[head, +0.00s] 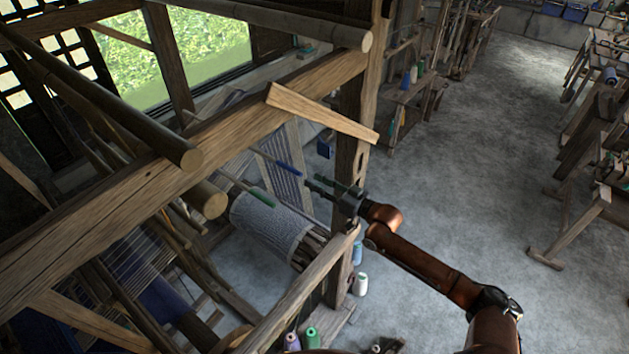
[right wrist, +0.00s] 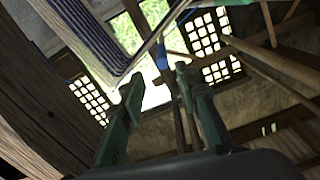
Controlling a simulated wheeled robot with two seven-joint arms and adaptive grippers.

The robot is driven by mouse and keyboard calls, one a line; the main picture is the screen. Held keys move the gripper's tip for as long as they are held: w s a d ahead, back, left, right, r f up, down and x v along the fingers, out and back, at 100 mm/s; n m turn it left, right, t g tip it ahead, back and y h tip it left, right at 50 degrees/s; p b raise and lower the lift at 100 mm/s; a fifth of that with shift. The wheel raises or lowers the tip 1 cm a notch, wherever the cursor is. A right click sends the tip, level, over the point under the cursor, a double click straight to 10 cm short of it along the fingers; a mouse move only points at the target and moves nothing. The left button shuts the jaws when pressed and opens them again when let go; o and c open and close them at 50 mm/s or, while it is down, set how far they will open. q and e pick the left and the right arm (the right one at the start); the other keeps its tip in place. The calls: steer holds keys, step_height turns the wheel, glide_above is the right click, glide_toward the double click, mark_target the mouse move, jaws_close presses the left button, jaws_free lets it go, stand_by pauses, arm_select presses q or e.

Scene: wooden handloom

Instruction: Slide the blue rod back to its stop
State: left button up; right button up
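The blue rod (head: 288,168) shows in the head view as a short blue grip on a thin shaft, above the loom's cloth roll. A blue end, likely the same rod (right wrist: 162,58), appears beyond and between my fingertips in the right wrist view. My right gripper (head: 311,180) is open and empty, its fingers pointing left at the rod's near end with a small gap. The right wrist view (right wrist: 157,75) shows both green-grey fingers apart. The rod's stop cannot be made out. My left gripper is not in view.
A green-gripped rod (head: 262,197) lies left of and below the blue one, over the cloth roll (head: 270,225). A wooden post (head: 352,150) stands close behind my right gripper. A loom beam (head: 300,295) runs below my arm. Open floor (head: 470,170) lies right.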

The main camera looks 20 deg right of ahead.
mark_target(294, 172)
steer(key=w+a+n+h+p, duration=0.1)
steer(key=n+h+p, duration=0.1)
steer(key=n+p, duration=0.1)
steer(key=w+a+n+h+p, duration=0.1)
steer(key=n+h+p, duration=0.1)
steer(key=n+p, duration=0.1)
steer(key=w+a+r+n+h+p, duration=0.1)
steer(key=a+n+h+p, duration=0.1)
steer(key=n+p, duration=0.1)
steer(key=shift+n, duration=0.5)
steer(key=shift+w+a+p, duration=0.5)
steer(key=shift+w+a, duration=0.05)
steer(key=shift+w, duration=0.35)
steer(key=x, duration=0.3)
steer(key=shift+w+a+f+p, duration=0.15)
steer(key=shift+w+a+p, duration=0.1)
steer(key=shift+w+p, duration=0.1)
steer(key=shift+w+f, duration=0.1)
steer(key=shift+w, duration=0.25)
steer(key=shift+a, duration=0.1)
steer(key=shift+w, duration=0.1)
steer(key=shift+c, duration=0.2)
